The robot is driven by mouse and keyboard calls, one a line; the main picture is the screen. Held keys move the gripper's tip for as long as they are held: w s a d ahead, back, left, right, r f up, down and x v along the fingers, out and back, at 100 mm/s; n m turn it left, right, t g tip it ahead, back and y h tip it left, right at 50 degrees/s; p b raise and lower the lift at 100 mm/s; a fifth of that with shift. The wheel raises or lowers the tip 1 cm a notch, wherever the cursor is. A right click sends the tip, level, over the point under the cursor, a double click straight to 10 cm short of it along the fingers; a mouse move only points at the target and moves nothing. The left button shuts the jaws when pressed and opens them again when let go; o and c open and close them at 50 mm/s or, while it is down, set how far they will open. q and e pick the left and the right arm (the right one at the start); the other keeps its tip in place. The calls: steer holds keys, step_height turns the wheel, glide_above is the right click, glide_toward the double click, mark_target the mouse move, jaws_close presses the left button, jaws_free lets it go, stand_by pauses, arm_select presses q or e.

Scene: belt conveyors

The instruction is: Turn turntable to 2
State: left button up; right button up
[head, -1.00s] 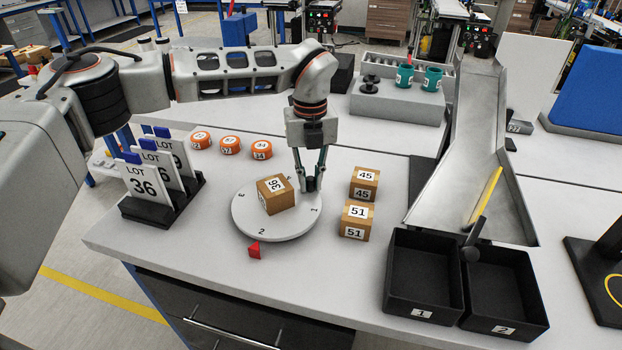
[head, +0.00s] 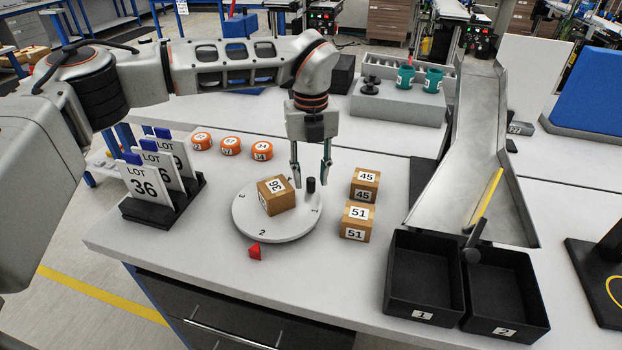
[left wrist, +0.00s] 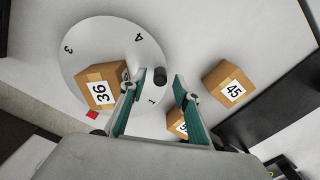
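The white round turntable (head: 262,229) lies on the bench with numbers on its rim. In the head view its 2 faces the red pointer (head: 255,251) at the front edge. A box labelled 36 (head: 272,196) sits on the disc, and a short black peg (head: 311,186) stands near its right edge. My left gripper (head: 311,184) is open above the peg; the left wrist view shows the turntable (left wrist: 105,45), the box (left wrist: 101,88) and the peg (left wrist: 160,75) lying beyond the spread fingertips (left wrist: 160,80). My right gripper is not seen.
Boxes labelled 45 (head: 364,184) and 51 (head: 356,221) stand just right of the turntable. Lot cards (head: 152,180) in a black holder stand to the left. Orange discs (head: 231,146) lie behind. Black bins 1 (head: 423,310) and 2 (head: 505,325) are at the front right.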

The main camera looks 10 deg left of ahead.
arm_select(q)
step_height(320, 180, up, 10)
steer(key=shift+r, duration=0.15)
stand_by(0.5)
